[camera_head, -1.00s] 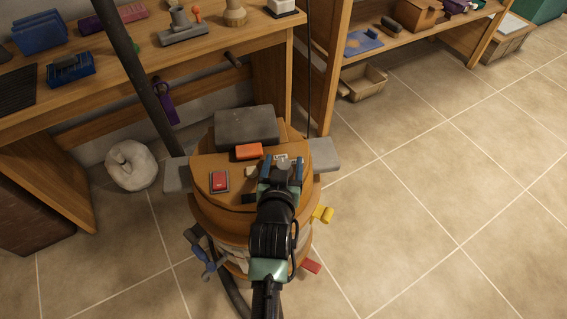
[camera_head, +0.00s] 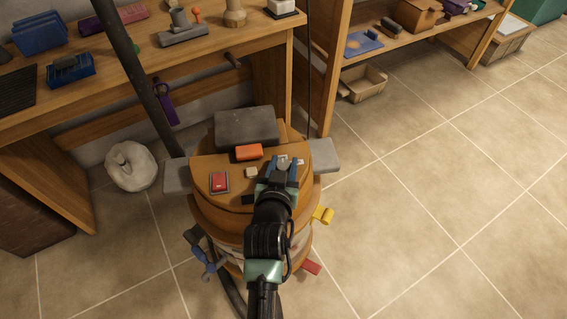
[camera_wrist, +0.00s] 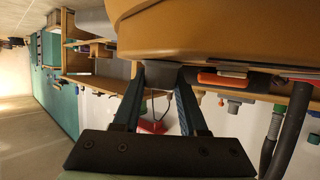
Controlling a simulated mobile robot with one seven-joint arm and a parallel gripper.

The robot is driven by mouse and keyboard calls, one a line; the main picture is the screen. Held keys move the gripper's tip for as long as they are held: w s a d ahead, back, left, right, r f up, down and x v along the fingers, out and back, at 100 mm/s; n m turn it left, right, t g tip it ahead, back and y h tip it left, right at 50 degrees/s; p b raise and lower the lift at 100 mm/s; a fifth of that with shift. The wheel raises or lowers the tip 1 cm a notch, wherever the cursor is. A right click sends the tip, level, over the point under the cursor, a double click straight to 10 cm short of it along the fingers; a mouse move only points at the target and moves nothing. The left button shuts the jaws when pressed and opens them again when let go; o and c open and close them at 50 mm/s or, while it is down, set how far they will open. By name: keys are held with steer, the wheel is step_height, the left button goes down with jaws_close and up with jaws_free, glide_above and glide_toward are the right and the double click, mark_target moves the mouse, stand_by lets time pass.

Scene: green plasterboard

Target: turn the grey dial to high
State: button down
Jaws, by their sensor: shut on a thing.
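The grey dial (camera_head: 283,161) is on the top of an orange-brown drum-shaped machine (camera_head: 222,202). It is small and partly hidden by my fingers in the head view. My gripper (camera_head: 283,164) is over the right part of the machine's top, with its blue fingers on both sides of the dial. In the wrist view, my gripper's fingers (camera_wrist: 163,78) close in on a dark grey piece (camera_wrist: 160,70) beside the machine's orange body (camera_wrist: 210,32). The dial's marks and setting cannot be read.
A red switch (camera_head: 219,182), an orange block (camera_head: 249,152) and a small cream block (camera_head: 251,172) are on the machine's top, near my gripper. A dark grey box (camera_head: 246,126) stands behind them. A wooden workbench (camera_head: 140,75) is behind. The tiled floor at right is clear.

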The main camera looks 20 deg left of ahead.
steer(key=shift+f+m+h, duration=0.1)
steer(key=shift+m+h, duration=0.2)
steer(key=shift+h, duration=0.1)
steer(key=shift+f+m+h+b, duration=0.1)
steer(key=shift+m+h+b, duration=0.4)
steer(key=shift+b, duration=0.4)
steer(key=m+h+b, duration=0.2)
steer(key=b, duration=0.2)
steer(key=shift+a+h, duration=0.1)
steer(key=shift+h, duration=0.3)
steer(key=shift+m+h+b, duration=1.25)
steer(key=shift+m+h, duration=0.35)
steer(key=shift+g, duration=0.4)
steer(key=shift+c, duration=2.2)
jaws_free()
steer(key=shift+r, duration=0.2)
